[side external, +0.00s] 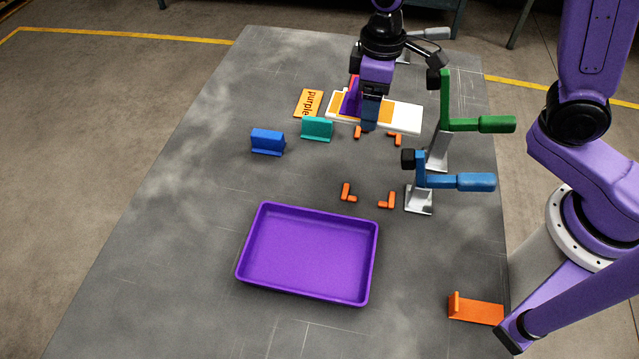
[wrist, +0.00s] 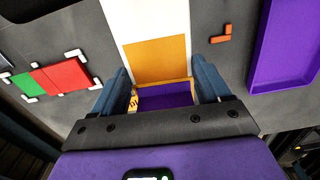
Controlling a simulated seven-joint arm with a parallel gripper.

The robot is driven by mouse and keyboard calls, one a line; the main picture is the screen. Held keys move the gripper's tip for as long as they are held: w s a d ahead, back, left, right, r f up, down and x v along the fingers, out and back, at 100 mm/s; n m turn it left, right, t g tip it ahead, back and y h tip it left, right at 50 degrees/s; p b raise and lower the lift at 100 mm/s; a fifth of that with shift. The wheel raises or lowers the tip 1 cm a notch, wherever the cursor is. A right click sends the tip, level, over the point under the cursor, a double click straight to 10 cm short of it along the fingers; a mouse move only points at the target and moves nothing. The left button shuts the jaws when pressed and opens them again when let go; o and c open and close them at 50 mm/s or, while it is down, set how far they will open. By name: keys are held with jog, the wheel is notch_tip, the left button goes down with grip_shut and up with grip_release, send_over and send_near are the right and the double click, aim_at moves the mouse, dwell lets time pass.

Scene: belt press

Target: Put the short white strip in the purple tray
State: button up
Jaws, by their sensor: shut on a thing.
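A white strip (side external: 408,118) with orange patches lies flat at the back of the table. It also shows in the wrist view (wrist: 118,22), running up from between my fingers. My gripper (side external: 362,115) is low over the strip, shut on a purple block (side external: 350,98). The block stands at the strip and is partly hidden by the near finger; I cannot tell if it touches. In the wrist view my gripper (wrist: 164,88) has a blue finger on each side of it. The empty purple tray (side external: 308,252) lies on the front part of the table.
A blue block (side external: 267,140) and a teal block (side external: 317,129) stand left of the strip. Green (side external: 482,124) and blue (side external: 460,182) clamps stand to the right. Orange corner pieces (side external: 348,193) lie behind the tray.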

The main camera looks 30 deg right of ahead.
jog(key=shift+s+a+f+n, duration=0.1)
jog(key=shift+s+f+n, duration=0.05)
jog(key=shift+s, duration=0.2)
jog(key=shift+s+a+f+n, duration=0.1)
jog(key=shift+s+n, duration=0.05)
jog(key=shift+s, duration=0.2)
send_over(369, 159)
notch_tip(369, 159, down, 5)
jog(key=shift+r, duration=0.1)
jog(key=shift+f, duration=2.55)
jog(key=o, duration=1.2)
jog(key=shift+f, duration=0.15)
jog(key=shift+c, duration=0.2)
notch_tip(369, 159, up, 12)
jog(key=shift+r, duration=0.15)
